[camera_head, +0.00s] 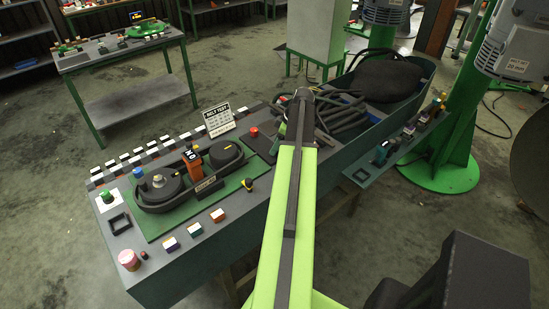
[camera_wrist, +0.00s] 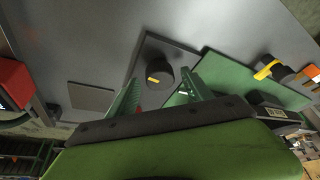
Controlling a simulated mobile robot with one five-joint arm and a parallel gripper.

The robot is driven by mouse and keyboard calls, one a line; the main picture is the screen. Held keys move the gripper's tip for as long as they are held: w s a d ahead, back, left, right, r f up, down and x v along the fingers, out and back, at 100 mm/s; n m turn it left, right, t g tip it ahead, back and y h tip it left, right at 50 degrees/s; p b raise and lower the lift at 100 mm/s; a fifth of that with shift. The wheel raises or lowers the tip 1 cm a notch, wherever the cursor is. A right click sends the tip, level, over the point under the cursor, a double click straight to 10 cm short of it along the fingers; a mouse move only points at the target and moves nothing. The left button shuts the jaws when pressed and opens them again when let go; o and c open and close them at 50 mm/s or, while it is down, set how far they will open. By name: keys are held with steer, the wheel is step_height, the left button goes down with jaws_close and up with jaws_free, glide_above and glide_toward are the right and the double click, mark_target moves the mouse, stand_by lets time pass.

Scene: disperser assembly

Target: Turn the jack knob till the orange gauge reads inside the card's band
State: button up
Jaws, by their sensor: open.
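In the wrist view a round black knob (camera_wrist: 158,76) with a yellow-orange pointer mark stands on a dark square plate. My open gripper (camera_wrist: 162,78) has its two green fingers on either side of this knob; whether they touch it I cannot tell. A second black knob (camera_wrist: 277,70) with a yellow pointer is at the right, and a similar one (camera_head: 247,184) shows in the head view at the green board's edge. An orange upright piece (camera_head: 191,160), likely the gauge, stands between two black pulleys; its reading is too small. The white card (camera_head: 218,120) stands behind; its band is unreadable. My arm hides the gripper in the head view.
The pulleys and belt sit on a green board (camera_head: 152,222). A red button (camera_head: 254,131) is near my arm, and coloured blocks (camera_head: 195,229) line the bench front. A dark bin (camera_head: 420,84) with black belts is at the right. A red block (camera_wrist: 12,84) is left in the wrist view.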

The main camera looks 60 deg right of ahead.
steer(key=shift+x, duration=0.8)
steer(key=shift+r, duration=0.1)
